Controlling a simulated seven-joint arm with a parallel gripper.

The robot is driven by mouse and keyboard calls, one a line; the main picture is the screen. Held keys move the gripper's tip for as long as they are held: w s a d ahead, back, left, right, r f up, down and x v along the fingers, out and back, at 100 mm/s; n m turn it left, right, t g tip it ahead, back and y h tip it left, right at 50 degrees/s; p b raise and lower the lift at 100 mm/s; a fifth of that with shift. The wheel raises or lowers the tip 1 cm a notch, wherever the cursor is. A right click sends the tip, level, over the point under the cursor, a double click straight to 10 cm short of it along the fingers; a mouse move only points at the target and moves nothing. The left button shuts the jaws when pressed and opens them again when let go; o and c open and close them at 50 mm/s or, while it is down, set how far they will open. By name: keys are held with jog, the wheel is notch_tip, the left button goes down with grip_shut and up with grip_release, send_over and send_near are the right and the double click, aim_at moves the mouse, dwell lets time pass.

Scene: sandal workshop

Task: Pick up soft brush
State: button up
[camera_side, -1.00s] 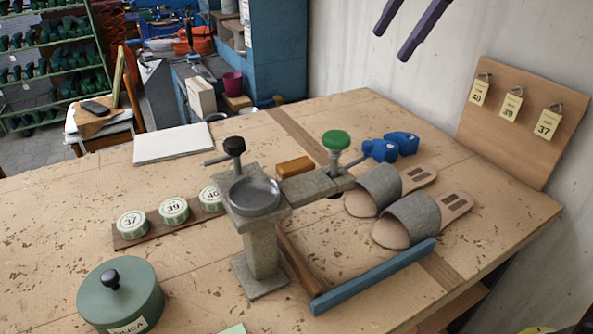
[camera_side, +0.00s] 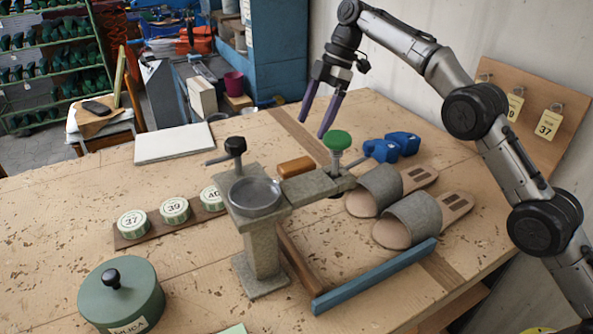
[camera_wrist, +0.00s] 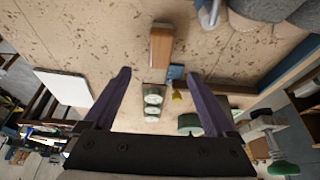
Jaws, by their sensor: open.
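An orange-brown, rounded wooden piece (camera_side: 296,166), which looks like the soft brush, lies on the bench behind the grey clamp fixture in the side view. Its bristles cannot be made out. A brown wooden block (camera_wrist: 160,46) near the top middle of the wrist view appears to be the same piece. My gripper (camera_side: 312,128) has two purple fingers, apart and empty, pointing down above the bench behind the brown piece. In the wrist view my gripper (camera_wrist: 159,75) is open, with the block between and beyond its fingertips.
The clamp fixture (camera_side: 262,240) with its green knob (camera_side: 337,140) stands close to the brown piece. Grey sandals (camera_side: 410,222) and blue pieces (camera_side: 391,147) lie to the right. Numbered discs (camera_side: 174,210) and a green tin (camera_side: 121,294) are left. A white board (camera_side: 173,143) lies behind.

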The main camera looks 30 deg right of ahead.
aim_at(298, 162)
jog(key=x, duration=1.2)
jog(key=shift+d+f, duration=0.1)
jog(key=shift+f, duration=0.25)
grip_shut()
jog(key=shift+r, duration=0.1)
